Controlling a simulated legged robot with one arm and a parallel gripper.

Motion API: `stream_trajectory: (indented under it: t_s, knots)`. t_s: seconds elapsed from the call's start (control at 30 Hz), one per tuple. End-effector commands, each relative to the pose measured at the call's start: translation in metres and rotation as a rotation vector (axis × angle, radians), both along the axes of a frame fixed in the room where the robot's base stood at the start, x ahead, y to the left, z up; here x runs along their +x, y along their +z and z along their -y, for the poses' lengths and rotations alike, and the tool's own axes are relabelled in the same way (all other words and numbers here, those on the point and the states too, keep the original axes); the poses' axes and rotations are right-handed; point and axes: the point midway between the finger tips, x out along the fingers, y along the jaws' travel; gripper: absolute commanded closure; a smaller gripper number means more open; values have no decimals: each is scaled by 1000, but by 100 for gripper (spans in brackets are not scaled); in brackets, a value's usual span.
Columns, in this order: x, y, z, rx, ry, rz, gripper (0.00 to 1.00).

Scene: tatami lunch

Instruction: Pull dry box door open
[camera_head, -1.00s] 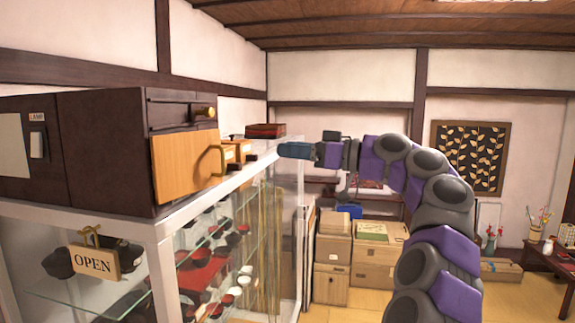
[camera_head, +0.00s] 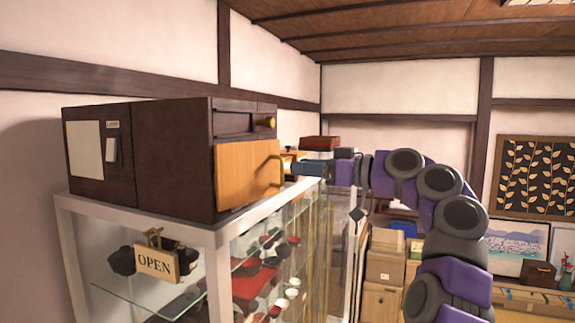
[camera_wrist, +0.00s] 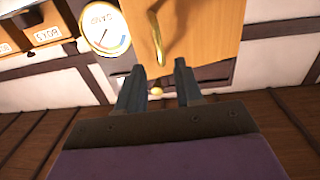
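The dry box (camera_head: 165,160) is a dark brown cabinet on top of a glass display case. Its light wooden door (camera_head: 240,175) looks shut and has a curved brass handle (camera_head: 279,170). My gripper (camera_head: 300,168) is just right of the handle in the head view. In the wrist view, my gripper (camera_wrist: 159,72) has its two dark fingers apart with nothing held. The handle (camera_wrist: 156,38) appears ahead of the gap between them, against the wooden door (camera_wrist: 205,35). I cannot tell whether the fingers touch it.
The display case (camera_head: 205,235) has a white frame and holds bowls; an OPEN sign (camera_head: 155,263) hangs on it. A red box (camera_head: 319,143) sits behind my gripper. Cardboard boxes (camera_head: 385,265) stand beyond.

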Motion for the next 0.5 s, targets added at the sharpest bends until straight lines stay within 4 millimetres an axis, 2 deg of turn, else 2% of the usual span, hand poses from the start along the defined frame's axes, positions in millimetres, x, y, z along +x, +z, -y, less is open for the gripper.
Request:
stream_trajectory:
  t_s: [0.2,0.5]
  knots:
    - [13,2,-32,1,-1,1,64]
    - [19,0,-45,0,-1,0,64]
